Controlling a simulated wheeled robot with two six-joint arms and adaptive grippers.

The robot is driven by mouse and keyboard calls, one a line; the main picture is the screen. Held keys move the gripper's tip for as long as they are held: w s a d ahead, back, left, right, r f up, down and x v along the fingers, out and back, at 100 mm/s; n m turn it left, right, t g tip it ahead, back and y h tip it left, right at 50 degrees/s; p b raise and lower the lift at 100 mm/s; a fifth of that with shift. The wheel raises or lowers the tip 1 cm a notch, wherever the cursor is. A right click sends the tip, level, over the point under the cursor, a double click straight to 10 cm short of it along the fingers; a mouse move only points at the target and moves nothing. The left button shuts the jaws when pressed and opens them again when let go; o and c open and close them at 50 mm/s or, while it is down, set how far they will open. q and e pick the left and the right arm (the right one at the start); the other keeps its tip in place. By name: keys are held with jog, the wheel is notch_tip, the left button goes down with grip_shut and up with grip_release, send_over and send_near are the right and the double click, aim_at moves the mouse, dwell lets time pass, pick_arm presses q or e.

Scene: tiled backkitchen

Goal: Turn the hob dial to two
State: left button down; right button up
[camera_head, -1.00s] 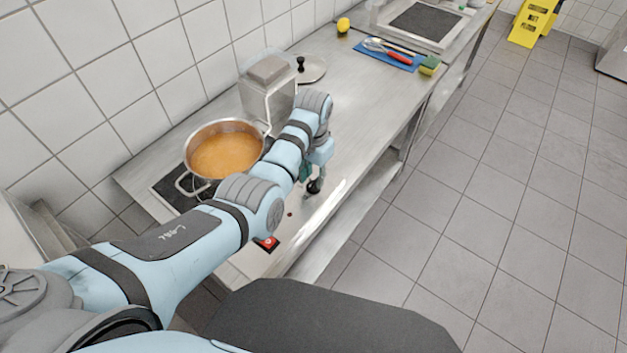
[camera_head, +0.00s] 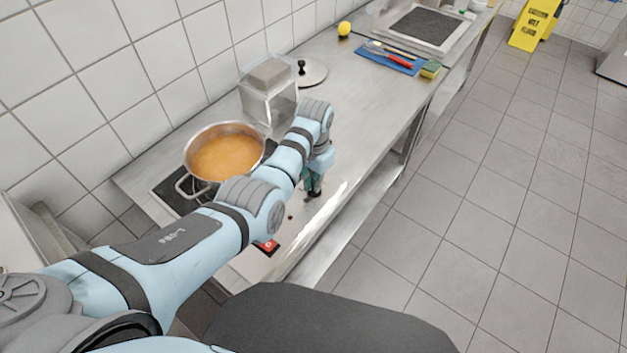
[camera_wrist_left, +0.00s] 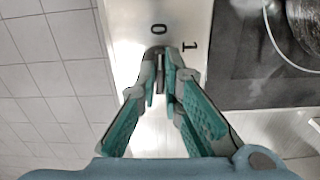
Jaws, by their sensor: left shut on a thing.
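My left gripper (camera_head: 313,186) reaches down to the front strip of the steel counter, right of the hob. In the left wrist view its teal fingers (camera_wrist_left: 160,82) are shut on the hob dial (camera_wrist_left: 159,75), a small grey part between the tips. The fingers hide most of the dial. Printed marks 0 (camera_wrist_left: 158,29) and 1 (camera_wrist_left: 189,45) show beyond it; the mark 2 is not visible. The dial looks roughly in line with 0, but its exact setting is hard to tell. The dark hob (camera_head: 166,188) lies under the pot. My right gripper is not in view.
A steel pot of orange soup (camera_head: 227,157) stands on the hob. A red switch (camera_head: 268,246) sits on the front strip. A blue mat (camera_head: 375,60) with utensils lies farther along.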

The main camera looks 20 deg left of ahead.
pick_arm(q)
jog(key=m+p, duration=0.2)
jog(key=m, duration=0.2)
jog(key=shift+r, duration=0.15)
jog(key=m+p, duration=0.1)
jog(key=m, duration=0.4)
jog(key=m+p, duration=0.1)
jog(key=m, duration=0.6)
jog(key=shift+f+m, duration=0.2)
jog(key=shift+m, duration=0.1)
jog(key=m, duration=0.3)
jog(key=shift+m, duration=1.8)
jog(key=shift+f, duration=0.1)
jog(key=c, duration=1.8)
grip_release()
jog(key=shift+d, duration=0.1)
jog(key=shift+o, duration=0.4)
